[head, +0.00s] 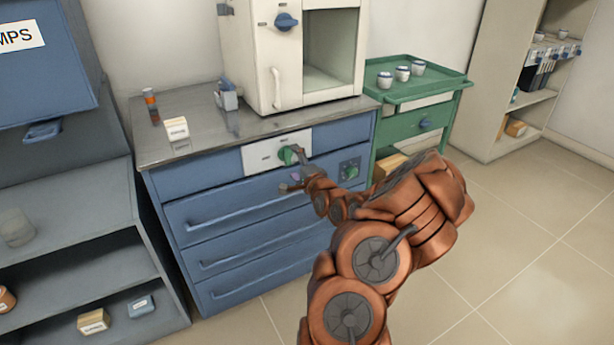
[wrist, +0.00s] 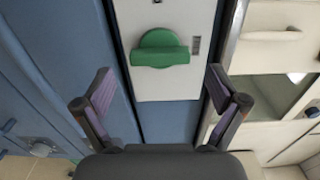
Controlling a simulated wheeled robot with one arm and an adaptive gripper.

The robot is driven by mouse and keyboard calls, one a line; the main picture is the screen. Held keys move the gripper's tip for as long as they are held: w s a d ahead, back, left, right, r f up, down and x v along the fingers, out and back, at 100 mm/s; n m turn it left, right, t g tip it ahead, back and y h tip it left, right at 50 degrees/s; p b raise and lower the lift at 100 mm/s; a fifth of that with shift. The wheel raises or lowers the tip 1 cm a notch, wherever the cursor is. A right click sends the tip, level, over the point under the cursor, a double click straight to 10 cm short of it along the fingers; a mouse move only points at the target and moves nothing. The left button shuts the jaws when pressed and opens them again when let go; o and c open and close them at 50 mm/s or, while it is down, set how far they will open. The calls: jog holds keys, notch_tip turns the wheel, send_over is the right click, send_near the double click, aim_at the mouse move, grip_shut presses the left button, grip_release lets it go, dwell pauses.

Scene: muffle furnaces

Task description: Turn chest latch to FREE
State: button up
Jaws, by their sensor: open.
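A green knob (head: 286,155) sits on a white plate (head: 262,155) at the top front of the blue drawer chest (head: 190,183). In the wrist view the knob (wrist: 160,50) is a round disc with a thick bar lying across the picture. Dark marks on the plate are too small to read. My gripper (head: 292,168) is at the chest front, close to the knob and partly covering it in the head view. In the wrist view my gripper (wrist: 160,82) has its fingers spread wide on either side of the knob, apart from it and empty.
A second green knob (head: 351,171) sits on a dark plate to the right. A white furnace (head: 262,55) with a blue knob stands on the chest top. A green cart (head: 420,90) holds crucibles. Drawer handles (head: 240,211) protrude below; floor at right is clear.

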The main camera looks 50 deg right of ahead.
jog(key=v, duration=0.9)
jog(key=shift+s+a, duration=0.1)
dwell(0.8)
jog(key=w+a+f+n+g+y, duration=0.2)
jog(key=a+f+n+g+y, duration=0.15)
jog(key=a, duration=0.25)
jog(key=w+a+f+n+g+y, duration=0.2)
jog(key=w+a+n, duration=0.15)
jog(key=a, duration=0.35)
jog(key=s+a+n+g, duration=0.7)
jog(key=s+a+n, duration=0.15)
jog(key=a, duration=0.45)
jog(key=s+a+r+n+g, duration=0.4)
jog(key=s+a, duration=0.3)
jog(key=s, duration=0.4)
jog(key=s+a+r+n+g, duration=0.3)
jog(key=s+a+r, duration=0.4)
jog(key=s, duration=0.5)
notch_tip(320, 180, up, 22)
jog(key=s+p, duration=0.1)
jog(key=p, duration=2.1)
jog(key=shift+a+t, duration=0.2)
jog(key=shift+t, duration=0.15)
